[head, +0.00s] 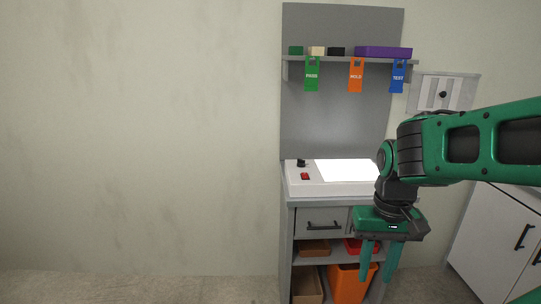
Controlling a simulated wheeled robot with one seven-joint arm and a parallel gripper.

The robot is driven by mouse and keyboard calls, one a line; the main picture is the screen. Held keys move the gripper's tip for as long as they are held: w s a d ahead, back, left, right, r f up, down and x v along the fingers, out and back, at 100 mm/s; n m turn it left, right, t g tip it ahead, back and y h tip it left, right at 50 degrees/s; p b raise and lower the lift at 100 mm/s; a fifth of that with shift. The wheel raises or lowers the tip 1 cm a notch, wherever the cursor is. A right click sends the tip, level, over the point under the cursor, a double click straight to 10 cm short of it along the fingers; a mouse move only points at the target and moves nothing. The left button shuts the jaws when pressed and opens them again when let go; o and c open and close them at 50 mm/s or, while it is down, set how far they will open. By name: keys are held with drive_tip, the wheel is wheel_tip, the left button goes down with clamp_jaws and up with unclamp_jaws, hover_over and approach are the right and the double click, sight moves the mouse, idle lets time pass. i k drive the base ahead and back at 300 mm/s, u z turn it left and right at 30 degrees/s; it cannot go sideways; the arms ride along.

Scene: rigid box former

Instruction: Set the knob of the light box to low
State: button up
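The light box (335,189) is a white case on top of a grey cabinet, with a bright lit panel (345,170) on its top. Its black knob (301,163) stands at the back left of the case. The knob's setting and any markings are too small to read. My gripper (377,278) is green, points down and is in front of the cabinet, below and to the right of the knob. Its two fingers are apart with nothing seen between them. My wrist hides the right end of the light box.
A red switch (305,176) sits just in front of the knob. Green, orange and blue tags hang from the shelf (340,59) above. A wall panel (443,92) with a black knob is at right. An orange bin (346,284) stands below. The left side is clear.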

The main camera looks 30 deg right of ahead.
sight(300, 163)
drive_tip(key=z, duration=0.3)
drive_tip(key=i, duration=1.2)
drive_tip(key=z, duration=0.5)
